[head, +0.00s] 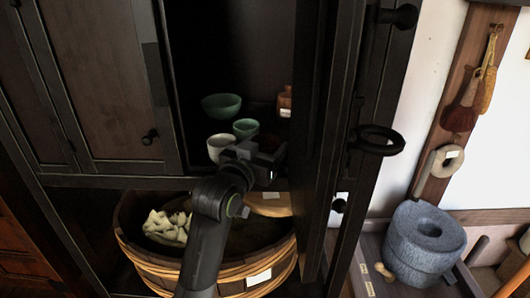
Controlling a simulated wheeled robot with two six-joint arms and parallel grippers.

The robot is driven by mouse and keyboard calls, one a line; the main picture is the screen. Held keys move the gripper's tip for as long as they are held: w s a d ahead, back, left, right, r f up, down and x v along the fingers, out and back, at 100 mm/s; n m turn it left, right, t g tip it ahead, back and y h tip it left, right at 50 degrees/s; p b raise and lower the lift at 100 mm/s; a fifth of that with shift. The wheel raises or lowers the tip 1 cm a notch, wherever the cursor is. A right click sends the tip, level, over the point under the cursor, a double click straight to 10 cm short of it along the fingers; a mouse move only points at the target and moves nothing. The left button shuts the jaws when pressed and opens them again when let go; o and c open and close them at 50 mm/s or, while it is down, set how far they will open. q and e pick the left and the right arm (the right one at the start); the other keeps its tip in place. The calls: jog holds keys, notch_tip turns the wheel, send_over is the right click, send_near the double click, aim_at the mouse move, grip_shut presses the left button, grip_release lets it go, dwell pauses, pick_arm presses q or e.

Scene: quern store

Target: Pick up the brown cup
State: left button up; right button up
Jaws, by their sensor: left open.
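My left gripper (266,160) is at the front of the open cupboard's shelf, at its cups. It is open; its fingers are dark and hard to make out. A dark reddish-brown rounded thing (268,141), which looks like the brown cup, shows just behind the gripper. The gripper hides much of it, and I cannot tell whether they touch. An orange-brown jar or bottle (285,103) stands farther back on the right. My right gripper is not in view.
A white cup (219,147), a green cup (245,128) and a green bowl (221,105) stand left of the gripper. An open dark door (322,130) bounds the right. Below is a wooden tub (150,270) with pale pieces. A stone quern (424,240) stands far right.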

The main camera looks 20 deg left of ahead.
pick_arm(q)
jog(key=c, duration=0.7)
